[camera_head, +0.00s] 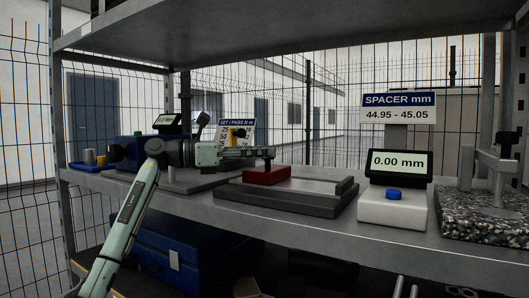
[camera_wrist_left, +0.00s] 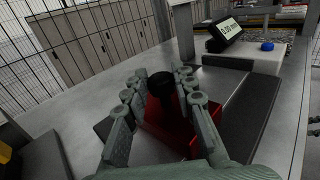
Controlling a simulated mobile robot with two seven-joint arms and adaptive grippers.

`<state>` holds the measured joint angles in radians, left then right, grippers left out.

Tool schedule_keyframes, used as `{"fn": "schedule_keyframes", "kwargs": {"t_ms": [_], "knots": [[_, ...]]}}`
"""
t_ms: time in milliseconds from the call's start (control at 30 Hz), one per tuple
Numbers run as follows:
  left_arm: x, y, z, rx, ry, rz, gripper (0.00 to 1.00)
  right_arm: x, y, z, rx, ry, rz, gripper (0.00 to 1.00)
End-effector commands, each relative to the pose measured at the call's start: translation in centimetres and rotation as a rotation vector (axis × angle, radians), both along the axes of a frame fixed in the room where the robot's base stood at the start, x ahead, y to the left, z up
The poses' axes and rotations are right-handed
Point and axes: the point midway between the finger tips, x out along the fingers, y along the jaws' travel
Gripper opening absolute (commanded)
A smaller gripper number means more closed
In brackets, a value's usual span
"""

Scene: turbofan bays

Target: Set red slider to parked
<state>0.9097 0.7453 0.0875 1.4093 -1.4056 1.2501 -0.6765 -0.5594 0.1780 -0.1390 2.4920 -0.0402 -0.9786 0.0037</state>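The red slider (camera_head: 266,175) is a red block sitting on a dark, low track base (camera_head: 285,196) on the shelf, near the base's left end. In the left wrist view, the red slider (camera_wrist_left: 182,133) carries an upright black knob (camera_wrist_left: 160,84). My left gripper (camera_head: 266,153) reaches in from the left just above the red block. In the left wrist view, my left gripper (camera_wrist_left: 158,88) has its fingers apart, one on each side of the knob. A gap shows on the knob's left; contact on its right is unclear. My right gripper is in neither view.
A white display unit (camera_head: 392,207) with a blue button stands right of the track. A granite stand (camera_head: 490,215) is at the far right. A blue device (camera_head: 125,150) is at the left. The upper shelf (camera_head: 290,30) hangs overhead.

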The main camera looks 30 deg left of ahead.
Motion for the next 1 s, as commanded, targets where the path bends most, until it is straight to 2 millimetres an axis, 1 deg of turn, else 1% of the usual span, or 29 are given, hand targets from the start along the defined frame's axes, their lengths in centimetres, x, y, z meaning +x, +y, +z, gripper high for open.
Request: {"fn": "schedule_keyframes", "kwargs": {"t_ms": [33, 167, 433, 567, 667, 1000], "knots": [[0.1, 0.4, 0.0, 0.001, 0.001, 0.011, 0.32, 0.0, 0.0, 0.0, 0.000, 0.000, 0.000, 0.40], [0.1, 0.4, 0.0, 0.001, 0.001, 0.009, 0.47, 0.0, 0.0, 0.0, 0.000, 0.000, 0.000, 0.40], [0.0, 0.2, 0.0, 0.000, 0.000, 0.006, 0.47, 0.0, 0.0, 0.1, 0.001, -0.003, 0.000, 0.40], [-0.5, 0.9, 0.0, 0.001, 0.001, 0.008, 0.47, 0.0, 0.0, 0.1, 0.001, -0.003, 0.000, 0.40], [-1.5, 2.0, 0.0, 0.001, 0.001, 0.010, 0.47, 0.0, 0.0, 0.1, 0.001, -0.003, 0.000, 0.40], [-6.3, 7.1, -0.1, 0.003, 0.003, 0.010, 0.47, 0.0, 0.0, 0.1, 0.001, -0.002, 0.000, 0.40]]}}
